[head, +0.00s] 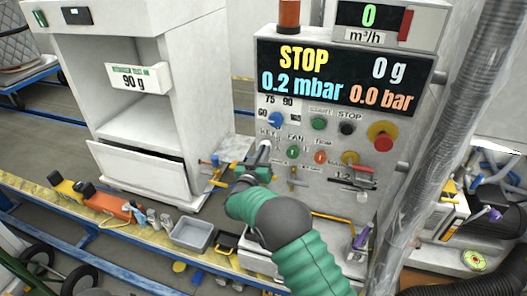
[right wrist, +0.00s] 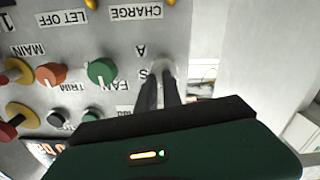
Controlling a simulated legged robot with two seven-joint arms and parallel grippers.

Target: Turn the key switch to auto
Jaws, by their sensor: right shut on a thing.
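The key switch (right wrist: 162,70) is on the left part of the grey control panel (head: 330,205), under the KEY label in the head view. In the right wrist view it shows upside down as a pale round part near the letters A and S. My right gripper (head: 262,153) reaches the panel from below. Its two dark fingers (right wrist: 161,86) are shut on the key switch and hide much of it. I cannot tell which letter the key points to. My left gripper is not in view.
The green FAN knob (head: 292,152) and orange TRIM knob (head: 320,157) sit close beside the key switch. A red button (head: 382,136) is further right. The display (head: 345,75) reads STOP. A white cabinet (head: 150,90) stands left, and a grey hose (head: 450,140) hangs right.

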